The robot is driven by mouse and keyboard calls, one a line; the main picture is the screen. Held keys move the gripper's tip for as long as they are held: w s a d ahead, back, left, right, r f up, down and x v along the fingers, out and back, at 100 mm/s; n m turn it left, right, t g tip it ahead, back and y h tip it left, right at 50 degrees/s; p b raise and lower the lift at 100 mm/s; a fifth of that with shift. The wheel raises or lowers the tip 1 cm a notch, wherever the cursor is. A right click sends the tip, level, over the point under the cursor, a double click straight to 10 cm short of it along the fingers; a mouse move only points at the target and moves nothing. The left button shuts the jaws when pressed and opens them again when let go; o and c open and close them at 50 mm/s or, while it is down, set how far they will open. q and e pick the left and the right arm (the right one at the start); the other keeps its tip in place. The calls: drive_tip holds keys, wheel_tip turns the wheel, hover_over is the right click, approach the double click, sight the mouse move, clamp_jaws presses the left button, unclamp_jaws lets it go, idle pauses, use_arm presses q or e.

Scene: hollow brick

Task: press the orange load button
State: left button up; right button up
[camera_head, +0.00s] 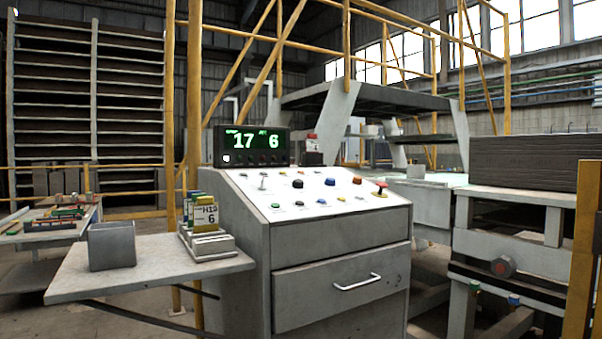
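A grey console (340,250) stands in the middle of the view with a sloping white panel (312,196) on top. An orange button (357,180) sits on the upper right of the panel; I take it as the load button, though its label is too small to read. A larger red knob (380,188) is near the panel's right edge. Smaller green, blue and yellow buttons form a front row. Neither of my grippers is in view.
A side shelf (150,267) at left holds a grey bin (111,246) and a card holder (208,243) marked H19 6. A conveyor frame (515,250) stands right of the console. Yellow posts and rails stand behind.

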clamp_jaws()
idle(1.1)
